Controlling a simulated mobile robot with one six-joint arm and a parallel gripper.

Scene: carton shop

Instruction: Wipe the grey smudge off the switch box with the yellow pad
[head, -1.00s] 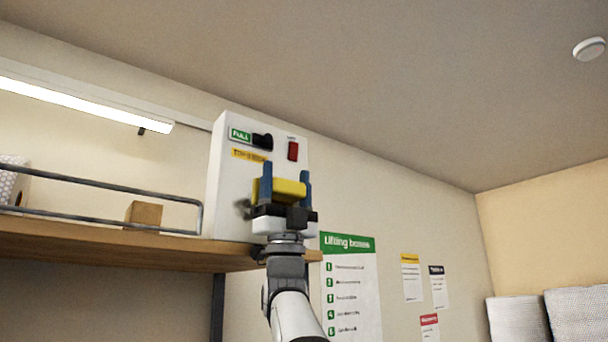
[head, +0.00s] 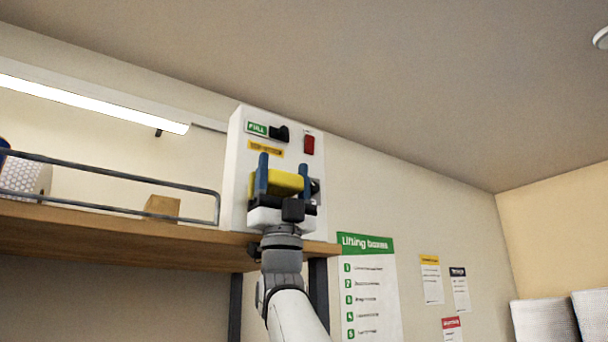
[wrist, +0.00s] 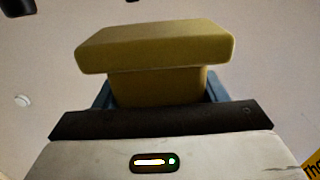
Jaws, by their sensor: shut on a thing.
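The white switch box (head: 237,165) stands at the right end of the wooden shelf, with a green label, a black knob, a red switch and a yellow label on its face. My gripper (head: 280,177), with blue fingers, is shut on the yellow pad (head: 284,183) in front of the lower face. The pad also shows in the wrist view (wrist: 155,45), its wide part beyond the fingers. I cannot tell whether it touches the box. A dark grey patch (head: 315,187) shows right of the fingers; I cannot tell whether it is the smudge. The gripper hides much of the lower face.
The shelf (head: 120,230) has a metal rail (head: 120,179) along it, left of the box. A small cardboard box (head: 162,206) sits behind the rail. A lifting poster (head: 368,285) hangs on the wall to the right. The space right of the box is open.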

